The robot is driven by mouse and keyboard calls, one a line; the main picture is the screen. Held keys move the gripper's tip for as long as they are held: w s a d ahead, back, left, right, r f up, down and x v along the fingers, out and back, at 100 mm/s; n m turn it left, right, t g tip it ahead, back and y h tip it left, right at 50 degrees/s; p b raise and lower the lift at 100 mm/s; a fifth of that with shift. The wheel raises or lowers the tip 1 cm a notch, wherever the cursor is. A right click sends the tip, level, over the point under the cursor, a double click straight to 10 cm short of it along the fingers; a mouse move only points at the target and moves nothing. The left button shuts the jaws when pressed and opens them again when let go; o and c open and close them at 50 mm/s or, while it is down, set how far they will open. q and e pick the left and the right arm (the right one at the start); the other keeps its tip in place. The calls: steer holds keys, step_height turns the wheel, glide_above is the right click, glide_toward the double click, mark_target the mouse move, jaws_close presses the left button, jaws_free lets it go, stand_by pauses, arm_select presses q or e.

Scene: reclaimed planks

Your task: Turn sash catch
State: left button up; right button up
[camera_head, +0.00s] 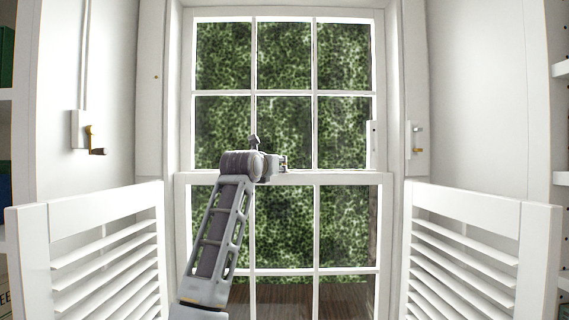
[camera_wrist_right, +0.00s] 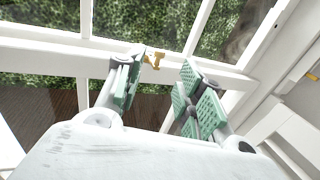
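The sash catch (camera_wrist_right: 152,58) is a small brass piece on the white meeting rail of the window. In the head view only a small part of the catch (camera_head: 283,163) shows, just right of my right gripper (camera_head: 258,163). In the wrist view my right gripper (camera_wrist_right: 160,78) is open, with its green padded fingers apart and nothing between the pads. The catch lies just past the fingertips, closer to the left finger. I cannot tell whether that finger touches it. My left gripper is not in view.
The sash window (camera_head: 285,178) has green foliage behind it. Half-height louvered shutters stand open at left (camera_head: 90,250) and right (camera_head: 480,250). A cord with a brass-hooked fitting (camera_head: 88,135) is on the left wall. Small fittings (camera_head: 415,138) sit on the right frame.

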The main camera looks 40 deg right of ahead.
steer(key=p+x, duration=0.3)
steer(key=x, duration=0.6)
steer(key=shift+w+d, duration=0.2)
steer(key=shift+d, duration=0.15)
steer(key=shift+w+d, duration=0.1)
steer(key=shift+d, duration=0.05)
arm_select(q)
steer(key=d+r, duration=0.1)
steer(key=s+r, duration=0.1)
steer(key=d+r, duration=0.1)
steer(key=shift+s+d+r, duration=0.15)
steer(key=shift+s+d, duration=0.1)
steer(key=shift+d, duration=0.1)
arm_select(e)
jaws_close()
